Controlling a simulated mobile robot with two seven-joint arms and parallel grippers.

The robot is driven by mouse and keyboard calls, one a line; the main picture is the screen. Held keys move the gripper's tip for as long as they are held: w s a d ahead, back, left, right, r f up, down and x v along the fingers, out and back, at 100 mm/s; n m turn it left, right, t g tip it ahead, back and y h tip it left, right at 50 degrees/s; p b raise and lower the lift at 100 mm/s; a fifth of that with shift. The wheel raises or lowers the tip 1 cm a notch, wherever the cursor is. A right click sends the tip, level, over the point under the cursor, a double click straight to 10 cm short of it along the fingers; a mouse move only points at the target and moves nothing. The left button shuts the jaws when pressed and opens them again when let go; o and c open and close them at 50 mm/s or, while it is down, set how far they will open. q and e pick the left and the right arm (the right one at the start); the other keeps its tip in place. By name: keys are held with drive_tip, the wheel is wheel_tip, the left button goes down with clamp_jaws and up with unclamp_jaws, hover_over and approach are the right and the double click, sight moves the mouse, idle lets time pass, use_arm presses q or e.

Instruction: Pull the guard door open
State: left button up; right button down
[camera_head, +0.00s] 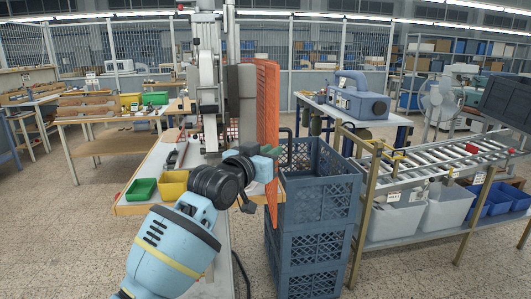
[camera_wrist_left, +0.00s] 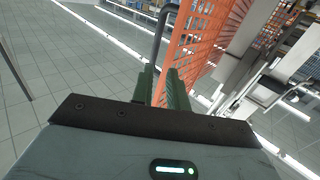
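The guard door (camera_head: 267,100) is an orange mesh panel, seen nearly edge-on at the right side of the machine in the head view. It also shows in the left wrist view (camera_wrist_left: 205,35), with a grey bar handle (camera_wrist_left: 160,30) beside it. My left gripper (camera_head: 268,163) is at the door's lower part. In the left wrist view its green fingers (camera_wrist_left: 161,80) are close together, with a narrow gap at the handle's lower end. They appear shut on the handle, though the contact is partly hidden. My right gripper is not in view.
Stacked blue crates (camera_head: 315,215) stand just right of the door and my left gripper. A green bin (camera_head: 142,189) and a yellow bin (camera_head: 173,184) sit on the bench at left. A roller conveyor (camera_head: 430,163) is further right. Open floor lies at front left.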

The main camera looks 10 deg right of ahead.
use_arm(q)
drive_tip(key=shift+s+a+f, duration=0.1)
drive_tip(key=shift+a+f, duration=0.15)
drive_tip(key=shift+a, duration=0.35)
drive_tip(key=s+a+f+n+y, duration=0.2)
drive_tip(key=s+a+f, duration=0.25)
drive_tip(key=f, duration=0.75)
drive_tip(key=s+a+f+n+y, duration=0.2)
drive_tip(key=s+a+f, duration=0.3)
drive_tip(key=f, duration=0.7)
drive_tip(key=s+a+f+n+y, duration=0.1)
drive_tip(key=s+a+f+n, duration=0.15)
drive_tip(key=a+f, duration=0.65)
drive_tip(key=s+a+f+g+y, duration=0.1)
drive_tip(key=s+a+f, duration=0.3)
drive_tip(key=s, duration=0.7)
drive_tip(key=s+a+f+g+y, duration=0.2)
drive_tip(key=s+a+f, duration=0.2)
drive_tip(key=s+f, duration=0.5)
drive_tip(key=s+a+f+g+y, duration=0.1)
drive_tip(key=s+a+f, duration=0.4)
drive_tip(key=s, duration=0.9)
drive_tip(key=shift+f+y, duration=0.5)
drive_tip(key=shift+f, duration=0.3)
